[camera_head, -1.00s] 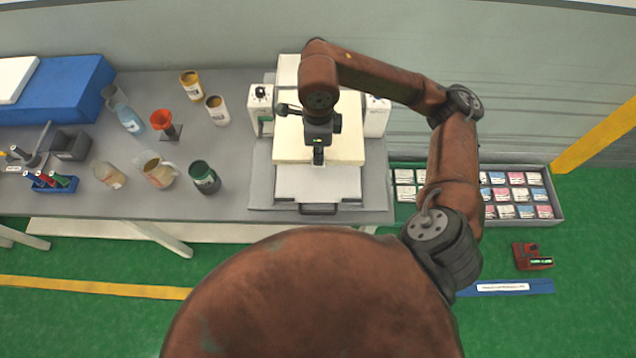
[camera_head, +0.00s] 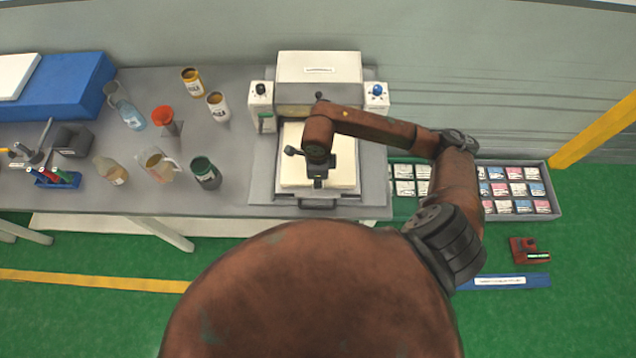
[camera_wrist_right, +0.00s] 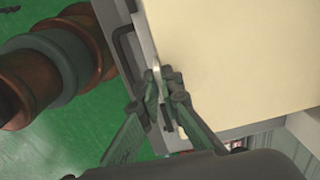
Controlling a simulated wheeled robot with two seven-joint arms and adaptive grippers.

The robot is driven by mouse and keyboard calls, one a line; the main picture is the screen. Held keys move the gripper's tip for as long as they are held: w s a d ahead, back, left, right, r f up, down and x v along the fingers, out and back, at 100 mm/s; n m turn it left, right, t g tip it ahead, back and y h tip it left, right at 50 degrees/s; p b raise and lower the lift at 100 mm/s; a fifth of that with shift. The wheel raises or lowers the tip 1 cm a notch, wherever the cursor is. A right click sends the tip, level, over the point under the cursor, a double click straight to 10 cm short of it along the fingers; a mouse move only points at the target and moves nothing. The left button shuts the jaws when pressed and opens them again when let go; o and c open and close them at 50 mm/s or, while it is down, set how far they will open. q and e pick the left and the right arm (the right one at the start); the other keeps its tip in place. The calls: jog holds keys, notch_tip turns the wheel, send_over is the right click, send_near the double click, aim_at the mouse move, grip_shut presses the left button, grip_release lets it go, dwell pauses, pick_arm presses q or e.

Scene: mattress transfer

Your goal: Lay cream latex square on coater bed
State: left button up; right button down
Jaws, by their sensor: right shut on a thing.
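The cream latex square (camera_head: 337,148) lies flat over the coater bed in the head view and covers most of it. A pale strip of the bed (camera_head: 290,191) shows at the front. My right gripper (camera_head: 318,184) is shut on the square's front edge. In the right wrist view the fingers (camera_wrist_right: 170,88) meet at the edge of the square (camera_wrist_right: 240,55). I cannot tell whether the square touches the bed all over. My arm hides part of its back. My left gripper is not in view.
The coater's white housing (camera_head: 318,68) and side posts with a black knob (camera_head: 261,89) and a blue knob (camera_head: 376,90) stand behind the bed. Bottles and jars stand left on the grey table (camera_head: 225,198). A tray of small packets (camera_head: 515,193) lies to the right.

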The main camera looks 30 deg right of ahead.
notch_tip(320, 180, down, 2)
jog(key=shift+f, duration=0.1)
jog(key=shift+f, duration=0.2)
jog(key=c, duration=2.1)
grip_release()
jog(key=shift+r, duration=0.1)
jog(key=shift+r, duration=0.1)
jog(key=shift+r, duration=0.25)
notch_tip(320, 180, up, 12)
jog(key=shift+s+f+b, duration=0.1)
jog(key=shift+f+b, duration=0.1)
jog(key=shift+b, duration=0.6)
